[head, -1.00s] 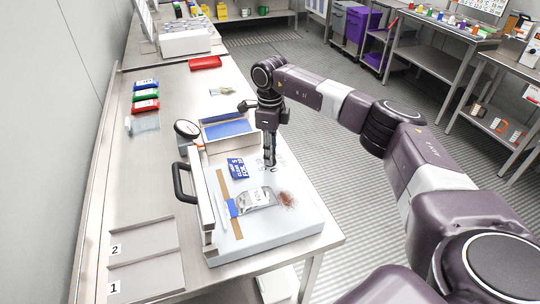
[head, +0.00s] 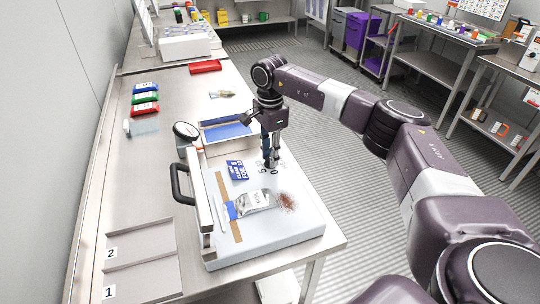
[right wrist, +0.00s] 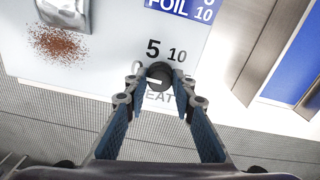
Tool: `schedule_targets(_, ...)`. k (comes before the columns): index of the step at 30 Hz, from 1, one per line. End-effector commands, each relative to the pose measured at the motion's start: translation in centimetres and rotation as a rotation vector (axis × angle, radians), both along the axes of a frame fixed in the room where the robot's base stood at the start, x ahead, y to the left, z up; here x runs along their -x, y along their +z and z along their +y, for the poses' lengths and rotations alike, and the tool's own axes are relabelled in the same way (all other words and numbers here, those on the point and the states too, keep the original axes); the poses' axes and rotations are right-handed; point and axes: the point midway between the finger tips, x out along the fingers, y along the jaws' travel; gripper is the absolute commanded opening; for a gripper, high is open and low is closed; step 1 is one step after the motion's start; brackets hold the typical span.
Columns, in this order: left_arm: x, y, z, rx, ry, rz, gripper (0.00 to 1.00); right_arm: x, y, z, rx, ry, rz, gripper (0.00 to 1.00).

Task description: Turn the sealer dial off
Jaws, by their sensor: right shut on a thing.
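The heat sealer (head: 275,240) is a pale flat box with a black-handled lever (head: 181,183), on the steel table. Its black round dial (right wrist: 159,74) has a white mark lying toward its left side in the right wrist view, near the partly hidden 0. The 5 and 10 show above it, and the HEAT label is partly covered below. My right gripper (head: 271,164) points down at the sealer's far right corner. In the right wrist view its fingertips (right wrist: 158,80) are shut on the dial, one on each side. My left gripper is not in view.
A silver pouch (head: 257,200) and spilled brown powder (head: 287,201) lie on the sealer. A blue foil card (head: 237,170) is near the dial. A blue-lined tray (head: 225,132) stands behind. A round gauge (head: 186,130) is at the left.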

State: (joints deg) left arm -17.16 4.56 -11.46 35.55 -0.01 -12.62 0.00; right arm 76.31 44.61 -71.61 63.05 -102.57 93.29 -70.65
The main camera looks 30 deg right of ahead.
Motion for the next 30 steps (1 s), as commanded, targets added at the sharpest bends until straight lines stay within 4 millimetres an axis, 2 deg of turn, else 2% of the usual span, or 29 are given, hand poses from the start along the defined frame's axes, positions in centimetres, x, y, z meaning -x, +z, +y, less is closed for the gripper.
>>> schedule_targets(19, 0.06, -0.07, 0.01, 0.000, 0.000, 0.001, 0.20, -0.26, 0.38, -0.11, 0.000, 0.052, -0.010, 0.00)
schedule_targets(20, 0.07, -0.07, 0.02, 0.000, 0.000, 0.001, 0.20, -0.26, 0.38, -0.11, 0.001, 0.052, -0.010, 0.25)
schedule_targets(21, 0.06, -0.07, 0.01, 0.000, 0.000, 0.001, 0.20, -0.26, 0.37, -0.11, 0.001, 0.052, -0.010, 0.29)
schedule_targets(24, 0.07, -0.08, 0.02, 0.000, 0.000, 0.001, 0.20, -0.20, 0.29, -0.09, 0.000, 0.052, -0.008, 0.40)
schedule_targets(30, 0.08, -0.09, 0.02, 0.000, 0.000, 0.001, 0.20, -0.10, 0.16, -0.04, 0.000, 0.052, -0.004, 0.41)
